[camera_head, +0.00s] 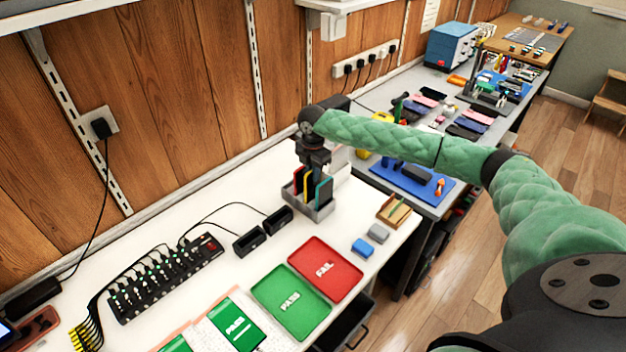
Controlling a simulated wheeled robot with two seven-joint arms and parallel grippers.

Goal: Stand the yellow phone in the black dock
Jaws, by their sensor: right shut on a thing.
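The yellow phone (306,184) stands on edge in a grey rack (312,212), between a dark phone with a red edge on its left and a teal phone on its right. My right gripper (313,166) reaches down over the rack from above and is shut on the top of the yellow phone; the fingertips are small and partly hidden here. Two small black docks stand on the white table left of the rack: one nearer (249,241) and one farther (278,219). Both look empty, with cables behind them. My left gripper is out of view.
A red FAIL tray (325,283) and a green PASS tray (291,318) lie in front of the docks. Blue and grey blocks (363,248) and a wooden tray (394,219) are to the right. A black charging hub (166,278) with cables is at left.

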